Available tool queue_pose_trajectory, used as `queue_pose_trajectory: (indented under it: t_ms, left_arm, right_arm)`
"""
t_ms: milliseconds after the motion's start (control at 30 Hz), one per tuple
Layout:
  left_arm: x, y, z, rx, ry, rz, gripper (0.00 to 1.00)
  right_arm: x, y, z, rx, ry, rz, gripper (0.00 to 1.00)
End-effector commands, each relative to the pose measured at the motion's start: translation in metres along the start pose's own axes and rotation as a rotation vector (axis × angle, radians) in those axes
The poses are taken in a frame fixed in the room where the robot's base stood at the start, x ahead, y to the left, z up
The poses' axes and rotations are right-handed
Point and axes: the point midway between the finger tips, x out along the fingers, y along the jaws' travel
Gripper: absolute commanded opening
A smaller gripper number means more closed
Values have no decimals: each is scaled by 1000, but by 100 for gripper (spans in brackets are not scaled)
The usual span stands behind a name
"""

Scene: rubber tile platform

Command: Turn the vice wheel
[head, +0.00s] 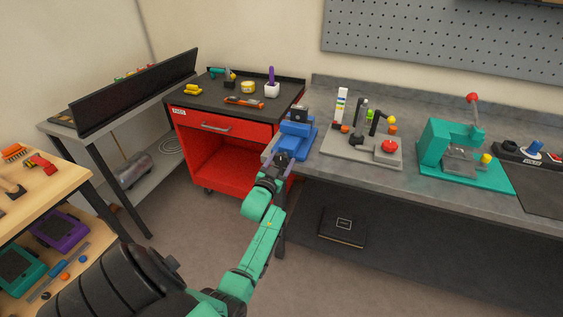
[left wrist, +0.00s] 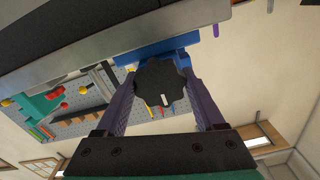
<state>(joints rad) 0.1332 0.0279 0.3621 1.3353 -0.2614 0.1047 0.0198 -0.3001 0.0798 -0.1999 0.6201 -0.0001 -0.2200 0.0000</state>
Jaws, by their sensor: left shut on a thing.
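The blue vice (head: 296,134) is fixed at the left front corner of the grey workbench. Its blue body also shows at the top of the left wrist view (left wrist: 190,42). The vice wheel (left wrist: 160,88) is a black lobed knob with a small white mark near its lower rim. My left gripper (head: 284,162) reaches the front of the vice from below. In the left wrist view its two purple fingers (left wrist: 160,76) stand on either side of the wheel and are shut on it. In the head view the wheel is mostly hidden by the gripper. My right gripper is not in view.
The workbench (head: 330,172) carries a grey plate with a red button (head: 389,147) and a green press (head: 450,150) to the right. A red tool cart (head: 225,160) stands close left of the vice. A black box (head: 342,227) lies on the lower shelf.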

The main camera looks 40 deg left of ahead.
Motion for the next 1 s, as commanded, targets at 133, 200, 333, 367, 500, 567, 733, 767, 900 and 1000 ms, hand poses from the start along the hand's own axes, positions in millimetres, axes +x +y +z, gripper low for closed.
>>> queue_pose_trajectory:
  t_ms: [133, 200, 333, 367, 500, 567, 733, 767, 900, 1000]
  left_arm:
    - [0, 0, 3, 114, -2, 0, 15]
    - [0, 0, 3, 173, -2, 0, 15]
    - [0, 0, 4, 284, -3, 0, 15]
    - [0, 0, 4, 309, -3, 0, 15]
    - [0, 0, 3, 413, -2, 0, 15]
    - [0, 0, 3, 452, -2, 0, 15]
    - [0, 0, 3, 537, -4, 1, 15]
    - [0, 0, 3, 548, -4, 1, 15]
    - [0, 0, 3, 584, -4, 2, 15]
    - [0, 0, 2, 597, -4, 2, 15]
  right_arm:
    - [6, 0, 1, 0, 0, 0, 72]
    - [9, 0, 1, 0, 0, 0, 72]
    - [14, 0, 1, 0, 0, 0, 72]
    - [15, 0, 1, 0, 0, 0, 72]
    - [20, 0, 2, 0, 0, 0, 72]
    - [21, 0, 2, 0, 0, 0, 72]
    - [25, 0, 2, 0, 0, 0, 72]
    - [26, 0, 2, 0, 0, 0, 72]
    - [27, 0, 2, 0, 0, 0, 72]
    - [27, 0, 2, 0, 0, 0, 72]
